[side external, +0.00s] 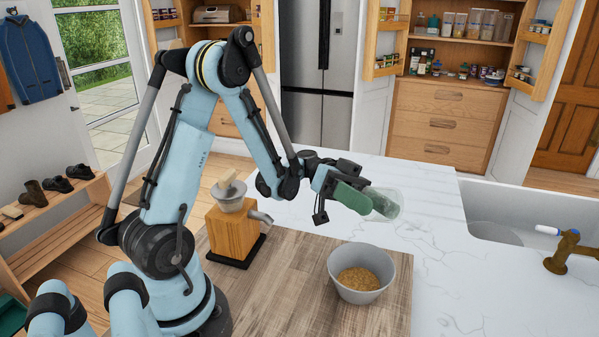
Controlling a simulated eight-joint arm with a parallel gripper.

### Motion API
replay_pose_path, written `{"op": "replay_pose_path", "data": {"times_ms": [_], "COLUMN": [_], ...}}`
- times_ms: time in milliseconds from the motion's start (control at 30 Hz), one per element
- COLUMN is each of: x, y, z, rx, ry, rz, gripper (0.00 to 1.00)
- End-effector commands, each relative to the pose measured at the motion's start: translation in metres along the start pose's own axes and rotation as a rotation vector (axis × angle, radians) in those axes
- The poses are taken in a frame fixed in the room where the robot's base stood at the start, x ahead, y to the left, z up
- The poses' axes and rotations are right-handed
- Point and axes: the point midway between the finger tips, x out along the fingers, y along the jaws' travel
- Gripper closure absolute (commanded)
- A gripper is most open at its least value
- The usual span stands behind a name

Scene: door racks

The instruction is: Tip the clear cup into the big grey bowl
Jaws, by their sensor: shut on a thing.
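The clear cup (389,204) is see-through and sits at the end of my gripper (368,201). My gripper's green fingers are shut on the cup and hold it in the air over the white counter, behind and above the bowl. The cup looks tilted, but how far is hard to tell. Its contents cannot be made out. The big grey bowl (378,293) stands upright on the wooden board and has brown grainy stuff (358,279) in it.
A wooden grinder (232,229) with a grey top stands on the wooden board (300,285), left of the bowl. A sink (530,215) with a brass tap (570,252) is at the right. The white marble counter (455,285) right of the bowl is clear.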

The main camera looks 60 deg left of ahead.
Motion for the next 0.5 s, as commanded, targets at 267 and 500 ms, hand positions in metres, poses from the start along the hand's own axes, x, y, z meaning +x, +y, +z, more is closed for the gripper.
{"op": "replay_pose_path", "data": {"times_ms": [267, 500], "x": [0.0002, 0.0032], "y": [0.001, -0.0029], "z": [-0.0018, -0.0058], "rx": [0.0, -0.018], "ry": [0.001, -0.05], "rz": [0.0, -0.026], "gripper": [0.78, 0.78]}}
